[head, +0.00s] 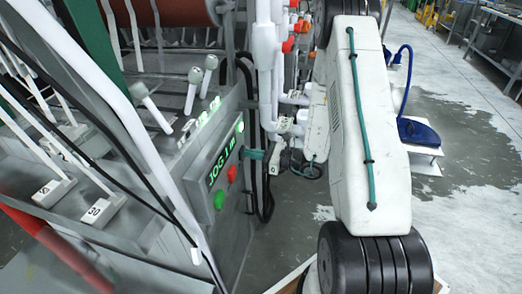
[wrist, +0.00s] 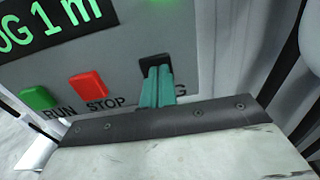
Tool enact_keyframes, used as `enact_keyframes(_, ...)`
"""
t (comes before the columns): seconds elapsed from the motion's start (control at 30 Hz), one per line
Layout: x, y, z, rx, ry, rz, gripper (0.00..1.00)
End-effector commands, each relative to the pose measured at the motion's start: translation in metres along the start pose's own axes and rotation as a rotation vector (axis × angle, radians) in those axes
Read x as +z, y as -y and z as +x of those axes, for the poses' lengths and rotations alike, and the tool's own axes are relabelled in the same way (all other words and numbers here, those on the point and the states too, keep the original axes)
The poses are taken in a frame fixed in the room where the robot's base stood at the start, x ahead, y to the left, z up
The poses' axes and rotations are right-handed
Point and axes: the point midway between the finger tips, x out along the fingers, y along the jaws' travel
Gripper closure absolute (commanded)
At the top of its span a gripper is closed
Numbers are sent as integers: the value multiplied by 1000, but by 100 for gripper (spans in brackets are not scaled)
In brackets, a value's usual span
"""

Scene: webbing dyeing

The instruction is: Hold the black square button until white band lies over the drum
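The black square button (wrist: 153,60) is on the grey control panel, partly hidden behind my gripper (wrist: 155,100). The gripper's two teal fingers are together and empty, with their tips at the button; the view does not show clearly how far it is pressed. In the head view the fingertips (head: 246,153) meet the panel's right side and cover the button. The panel display (head: 221,164) reads "JOG 1 m" in green. A reddish-brown drum (head: 185,12) is at the top of the head view. White bands (head: 133,35) run vertically by its left part; whether one lies over it is unclear.
The green RUN button (wrist: 38,98) and red STOP button (wrist: 88,84) are left of my fingers. White levers (head: 194,90) stand above the panel. White pipes (head: 265,60) and black cables are close to my arm. Open floor (head: 465,200) lies to the right.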

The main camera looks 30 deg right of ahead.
Motion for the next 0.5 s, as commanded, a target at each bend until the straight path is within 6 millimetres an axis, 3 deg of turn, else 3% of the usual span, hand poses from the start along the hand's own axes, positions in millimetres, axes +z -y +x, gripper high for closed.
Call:
enact_keyframes(0.03,1,-4,8,20,1,-5,100)
enact_keyframes(0.27,1,-4,8,20,1,-5,100)
enact_keyframes(0.5,1,-1,-4,26,6,2,100)
